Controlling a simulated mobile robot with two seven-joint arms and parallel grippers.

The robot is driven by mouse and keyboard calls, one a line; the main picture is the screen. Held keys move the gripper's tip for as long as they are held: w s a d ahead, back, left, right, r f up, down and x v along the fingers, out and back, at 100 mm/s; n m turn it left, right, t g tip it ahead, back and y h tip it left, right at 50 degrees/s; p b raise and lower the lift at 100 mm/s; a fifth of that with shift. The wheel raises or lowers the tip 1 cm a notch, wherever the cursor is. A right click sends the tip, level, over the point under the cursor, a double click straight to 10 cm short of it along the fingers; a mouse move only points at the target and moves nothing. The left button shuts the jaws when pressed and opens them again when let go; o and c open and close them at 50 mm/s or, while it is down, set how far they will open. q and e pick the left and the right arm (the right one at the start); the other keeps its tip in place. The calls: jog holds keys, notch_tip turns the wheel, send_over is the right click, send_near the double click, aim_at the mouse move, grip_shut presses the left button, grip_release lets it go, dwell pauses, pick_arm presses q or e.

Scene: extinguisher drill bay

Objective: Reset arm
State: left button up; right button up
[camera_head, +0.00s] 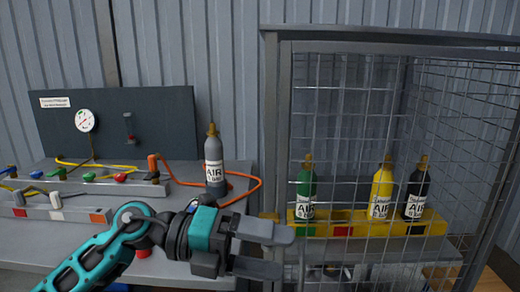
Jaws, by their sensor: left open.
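My left arm comes in from the lower left in teal and black. Its gripper (278,251) is open and empty, with the two grey fingers pointing right. It is in front of the bench's right end and the cage's left post. A grey bottle (214,165) with a white AIR label stands upright on the bench, above and behind the gripper, apart from it in the picture. My right gripper does not show.
A wire mesh cage (347,110) on the right holds a green bottle (306,188), a yellow bottle (382,186) and a black bottle (416,188) on a yellow rack (368,230). An orange hose (244,194), a gauge (85,120) and coloured valves (121,177) are at the bench.

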pick_arm(q)
jog(key=w+a+f+n+t+y+p, duration=0.25)
jog(key=a+n+t, duration=0.25)
jog(key=n+t, duration=0.65)
jog(key=w+a+f+n+t+y+p, duration=0.1)
jog(key=w+a+f+n+t+p, duration=0.2)
jog(key=n+t, duration=0.8)
jog(key=s+a+f+n+g+y, duration=0.3)
jog(key=s+f+n, duration=0.2)
jog(key=f, duration=0.2)
jog(key=s+a+f+n+g+y, duration=0.3)
jog(key=s+a+f+n+y, duration=0.1)
jog(key=f, duration=0.3)
jog(key=s+a+f+n+g+y+p, duration=0.1)
jog(key=s+a+f+n+g+y, duration=0.2)
jog(key=s+f+n, duration=0.3)
notch_tip(320, 180, down, 2)
jog(key=shift+a+g+y, duration=0.35)
jog(key=shift+g+y, duration=0.1)
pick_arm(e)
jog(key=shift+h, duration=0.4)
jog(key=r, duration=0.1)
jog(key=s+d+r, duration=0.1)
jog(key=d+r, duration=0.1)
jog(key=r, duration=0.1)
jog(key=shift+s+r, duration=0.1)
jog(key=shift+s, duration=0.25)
